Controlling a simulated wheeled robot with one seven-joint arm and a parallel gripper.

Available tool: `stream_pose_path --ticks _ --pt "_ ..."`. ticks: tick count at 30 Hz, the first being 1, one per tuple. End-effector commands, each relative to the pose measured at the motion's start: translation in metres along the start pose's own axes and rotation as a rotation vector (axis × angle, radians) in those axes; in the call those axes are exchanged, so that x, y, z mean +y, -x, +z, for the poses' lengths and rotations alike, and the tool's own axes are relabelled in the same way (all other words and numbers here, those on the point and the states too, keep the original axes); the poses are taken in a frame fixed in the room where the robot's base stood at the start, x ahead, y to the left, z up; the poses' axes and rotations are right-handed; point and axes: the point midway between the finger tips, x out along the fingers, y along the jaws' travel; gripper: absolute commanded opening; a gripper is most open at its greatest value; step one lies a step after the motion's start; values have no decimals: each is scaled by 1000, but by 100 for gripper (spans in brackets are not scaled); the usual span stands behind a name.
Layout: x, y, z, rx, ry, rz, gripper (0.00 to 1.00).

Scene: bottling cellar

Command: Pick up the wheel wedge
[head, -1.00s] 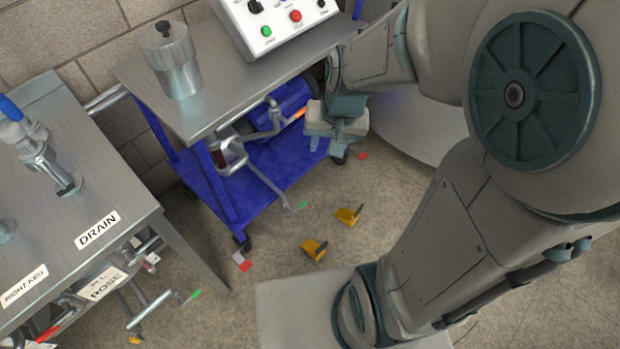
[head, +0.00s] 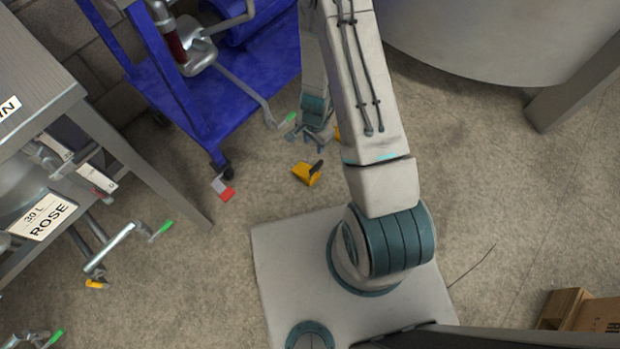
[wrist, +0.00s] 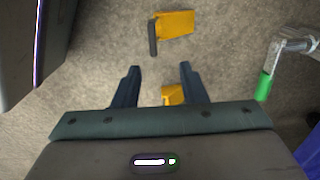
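Two yellow wheel wedges are on the floor. In the head view one wedge (head: 305,173) with a dark upright grip lies clear below my gripper. Only a sliver of the other wedge (head: 337,133) shows beside my arm. My gripper (head: 311,138) points down near the floor between the cart and my base. In the wrist view my gripper (wrist: 159,82) is open, its two dark fingers apart. A wedge (wrist: 173,95) shows between the fingers, partly hidden by the gripper body. A wedge (wrist: 175,24) with its dark grip lies beyond the fingertips.
The blue cart (head: 200,130) stands at upper left, its green-tipped lever (head: 289,117) close beside my gripper; the lever tip also shows in the wrist view (wrist: 264,86). A steel table (head: 150,160) is at left. A large pale tank (head: 490,40) is behind.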

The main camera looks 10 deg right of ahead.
Motion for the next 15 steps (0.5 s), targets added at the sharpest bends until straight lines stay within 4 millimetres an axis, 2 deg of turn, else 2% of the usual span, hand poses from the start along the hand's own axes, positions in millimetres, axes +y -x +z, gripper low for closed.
stream_pose_path --ticks 1,7,15 --pt "3 -15 0 1 -12 9 38" --pt "8 -43 0 5 -31 19 38" --pt "9 -95 0 5 -31 18 38"
